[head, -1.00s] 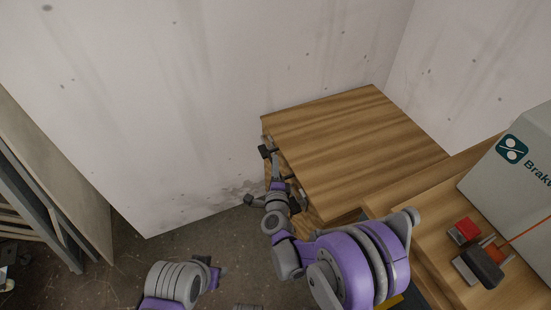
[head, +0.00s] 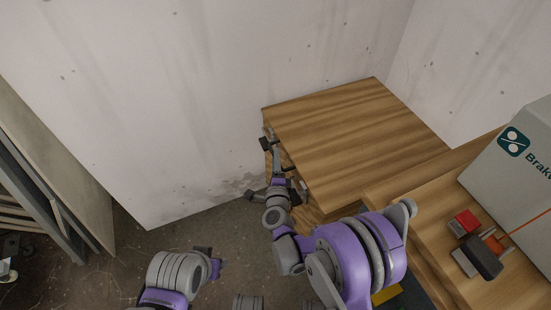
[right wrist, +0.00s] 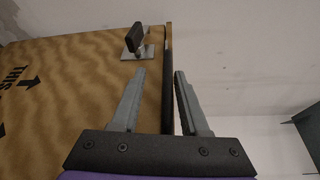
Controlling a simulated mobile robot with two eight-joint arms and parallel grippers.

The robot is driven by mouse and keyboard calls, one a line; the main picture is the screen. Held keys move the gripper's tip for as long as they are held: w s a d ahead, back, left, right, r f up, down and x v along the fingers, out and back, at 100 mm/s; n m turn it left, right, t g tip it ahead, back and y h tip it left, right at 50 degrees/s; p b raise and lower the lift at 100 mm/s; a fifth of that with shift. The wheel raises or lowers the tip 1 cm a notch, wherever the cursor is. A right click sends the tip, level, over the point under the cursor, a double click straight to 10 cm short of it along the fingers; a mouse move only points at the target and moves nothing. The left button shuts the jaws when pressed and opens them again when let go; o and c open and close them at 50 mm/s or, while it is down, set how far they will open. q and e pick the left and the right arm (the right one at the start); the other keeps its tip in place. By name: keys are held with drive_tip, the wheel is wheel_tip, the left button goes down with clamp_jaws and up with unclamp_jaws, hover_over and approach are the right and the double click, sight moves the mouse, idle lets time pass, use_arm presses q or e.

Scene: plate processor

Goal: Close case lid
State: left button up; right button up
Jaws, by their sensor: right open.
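The wooden case shows in the head view as a large wood-grained top panel (head: 355,140) in the corner by the walls; I cannot tell how far its lid is open. In the right wrist view a wooden panel (right wrist: 75,85) of it carries black arrows and lettering, and a metal latch with a black handle (right wrist: 137,40) near its edge. My right gripper (head: 277,188) is open at the case's left side. In the right wrist view its fingers (right wrist: 160,78) lie on either side of the panel's dark edge, apart from it. My left gripper (head: 205,255) is small and partly hidden at the bottom.
A grey machine (head: 515,170) stands on a wooden bench at the right, with a red block (head: 464,222) and a dark block (head: 483,256) in front. Concrete walls (head: 180,100) close off the back. A leaning board (head: 50,150) stands at the left; floor between is clear.

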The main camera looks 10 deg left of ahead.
use_arm(q)
drive_tip(key=shift+s+r+p, duration=0.15)
drive_tip(key=shift+r+p, duration=0.55)
drive_tip(key=shift+p, duration=0.15)
use_arm(e)
drive_tip(key=s+d, duration=0.1)
drive_tip(key=s, duration=0.9)
drive_tip(key=shift+d+r, duration=0.3)
drive_tip(key=shift+r, duration=0.1)
drive_tip(key=shift+s+r, duration=0.1)
